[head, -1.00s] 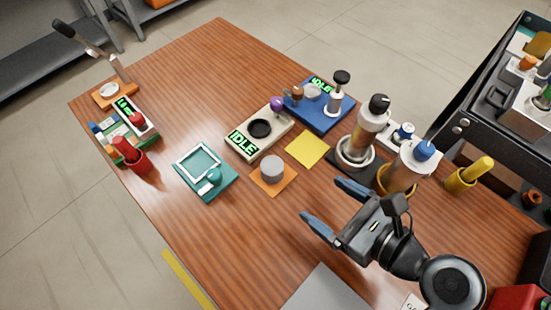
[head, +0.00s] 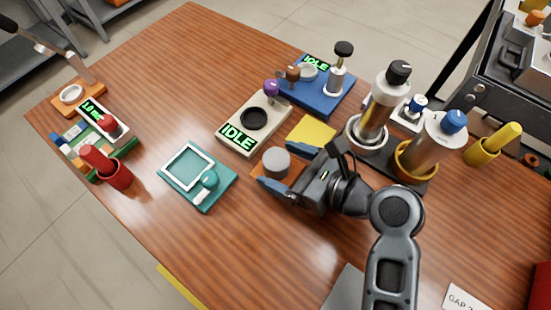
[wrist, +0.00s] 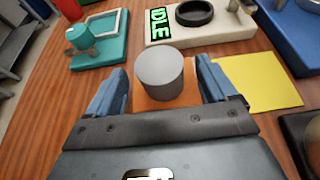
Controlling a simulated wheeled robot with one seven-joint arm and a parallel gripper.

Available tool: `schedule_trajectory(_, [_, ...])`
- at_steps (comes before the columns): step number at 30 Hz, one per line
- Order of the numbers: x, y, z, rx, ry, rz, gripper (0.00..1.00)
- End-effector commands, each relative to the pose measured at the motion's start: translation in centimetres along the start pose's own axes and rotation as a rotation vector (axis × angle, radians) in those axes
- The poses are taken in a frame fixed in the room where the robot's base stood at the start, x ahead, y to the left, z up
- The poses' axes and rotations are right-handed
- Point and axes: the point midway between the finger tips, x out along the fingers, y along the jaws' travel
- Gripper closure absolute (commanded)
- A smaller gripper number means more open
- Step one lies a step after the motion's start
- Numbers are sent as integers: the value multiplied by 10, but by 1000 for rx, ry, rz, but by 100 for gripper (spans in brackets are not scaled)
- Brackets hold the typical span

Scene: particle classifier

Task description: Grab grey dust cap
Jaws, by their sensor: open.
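The grey dust cap (head: 276,163) is a short grey cylinder standing on an orange square mat (head: 259,176). In the wrist view the cap (wrist: 159,75) stands upright just ahead of my gripper, centred between the two blue fingers. My gripper (head: 284,169) is open, with one finger on each side of the cap's near part. I see a gap between the cap and the fingers in the wrist view, and nothing is held.
A yellow mat (head: 312,133) lies beside the orange one. A cream device reading IDLE (head: 238,137) and a teal tray (head: 213,196) stand close by. Tall metal cylinders (head: 384,105) stand to the right. The table's front middle is clear.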

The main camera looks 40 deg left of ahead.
Motion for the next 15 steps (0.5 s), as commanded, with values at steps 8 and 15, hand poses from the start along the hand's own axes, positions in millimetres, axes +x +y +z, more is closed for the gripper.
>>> schedule_trajectory(8, [24,-1,-1,0,1,-1,15])
schedule_trajectory(15, [23,-1,-1,0,1,-2,20])
